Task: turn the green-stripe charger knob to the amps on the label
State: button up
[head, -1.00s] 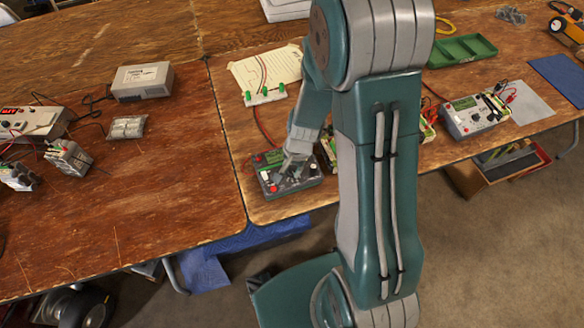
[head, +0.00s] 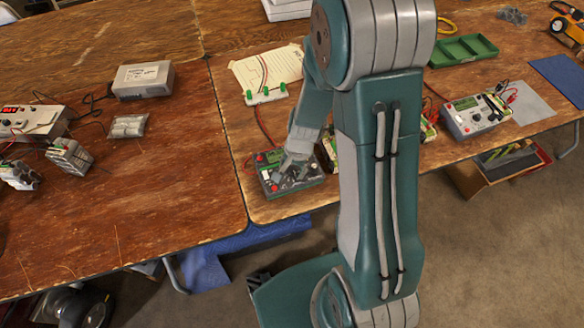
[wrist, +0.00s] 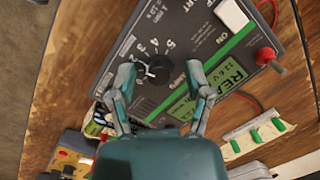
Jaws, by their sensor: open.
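The grey charger with a green stripe (head: 297,187) stands near the front edge of the right-hand table. In the wrist view its face (wrist: 205,30) shows a lit green display, a white switch and a dark round knob (wrist: 159,72) with a white pointer, ringed by numbers up to 5. The pointer lies toward the picture's left, at the low-number side; its exact reading is unclear. My gripper (wrist: 160,74) is open, one finger on each side of the knob; contact cannot be told. In the head view my gripper (head: 290,166) covers part of the charger. I cannot read any amps label.
A battery (wrist: 102,120) stands close beside the charger. A red terminal (wrist: 265,56) rises from the charger's face, with a wire nearby. A rack with green clips (head: 266,95) lies behind. A second charger (head: 474,118) stands farther right.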

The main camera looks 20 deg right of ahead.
notch_tip(320, 180, up, 12)
jog(key=d, duration=0.1)
jog(key=shift+s+d+f, duration=0.15)
jog(key=shift+s+d, duration=0.1)
jog(key=shift+s, duration=0.05)
dwell(0.4)
notch_tip(320, 180, up, 12)
jog(key=n+t, duration=0.3)
jog(key=n, duration=0.2)
send_over(298, 174)
jog(key=s+a, duration=0.1)
jog(key=s, duration=0.5)
jog(key=s+r+n+t+h, duration=0.1)
jog(key=s+r+n, duration=0.3)
jog(key=s+r, duration=0.2)
jog(key=shift+s+a+t+h, duration=0.2)
jog(key=shift+s+t+h, duration=0.15)
jog(key=shift+s, duration=0.45)
